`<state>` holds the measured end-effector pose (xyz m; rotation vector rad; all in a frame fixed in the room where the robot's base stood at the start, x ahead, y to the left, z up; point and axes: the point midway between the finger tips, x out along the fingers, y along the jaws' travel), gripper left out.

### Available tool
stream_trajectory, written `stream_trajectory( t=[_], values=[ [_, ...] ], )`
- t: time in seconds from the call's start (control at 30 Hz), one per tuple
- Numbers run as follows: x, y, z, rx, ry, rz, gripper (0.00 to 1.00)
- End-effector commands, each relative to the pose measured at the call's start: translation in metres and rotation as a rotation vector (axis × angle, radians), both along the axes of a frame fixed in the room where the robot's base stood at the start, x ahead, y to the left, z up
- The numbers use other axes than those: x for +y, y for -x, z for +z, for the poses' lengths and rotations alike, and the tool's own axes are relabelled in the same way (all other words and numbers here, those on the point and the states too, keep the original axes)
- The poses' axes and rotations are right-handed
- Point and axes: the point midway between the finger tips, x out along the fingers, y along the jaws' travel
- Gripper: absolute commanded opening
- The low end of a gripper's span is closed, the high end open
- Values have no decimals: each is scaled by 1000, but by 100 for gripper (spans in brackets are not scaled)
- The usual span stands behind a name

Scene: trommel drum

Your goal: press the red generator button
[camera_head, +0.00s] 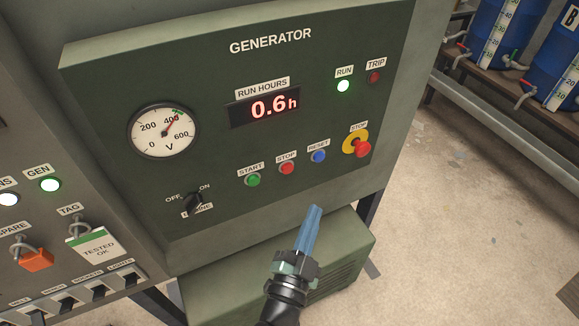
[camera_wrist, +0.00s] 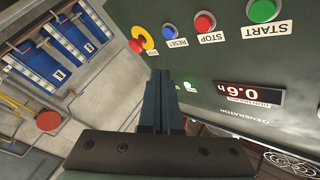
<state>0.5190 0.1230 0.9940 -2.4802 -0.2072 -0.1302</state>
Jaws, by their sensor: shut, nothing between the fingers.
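The generator panel (camera_head: 200,75) is dark green and tilted in view. Its small red STOP button (camera_head: 287,168) sits between the green START button (camera_head: 253,180) and the blue RESET button (camera_head: 319,156). A larger red mushroom STOP button (camera_head: 363,149) on a yellow disc is at the right. In the wrist view, the small red STOP button (camera_wrist: 205,22) and the mushroom button (camera_wrist: 136,46) are near the top. My gripper (camera_head: 315,209) is shut and empty, below the button row in the head view and apart from the buttons.
The RUN lamp (camera_head: 343,86) is lit; the display (camera_head: 265,108) reads 0.6 h. An engine switch (camera_head: 194,202) and a voltmeter (camera_head: 163,131) are on the panel's left. Blue barrels (camera_head: 505,30) stand on a rack at the upper right. The floor at right is mostly clear.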

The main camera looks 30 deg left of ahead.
Motion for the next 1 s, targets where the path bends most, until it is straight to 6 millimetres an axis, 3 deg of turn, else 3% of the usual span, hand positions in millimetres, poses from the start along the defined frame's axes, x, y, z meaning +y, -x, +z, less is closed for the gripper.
stream_trajectory(
  t=[0.17, 0.7, 1.0],
  values=[
    [8, -6, 1, -2, -1, 1, 0],
    [61, -48, 1, -1, -1, 2, 0],
    [70, -54, 1, -1, 0, 0, 0]
  ],
)
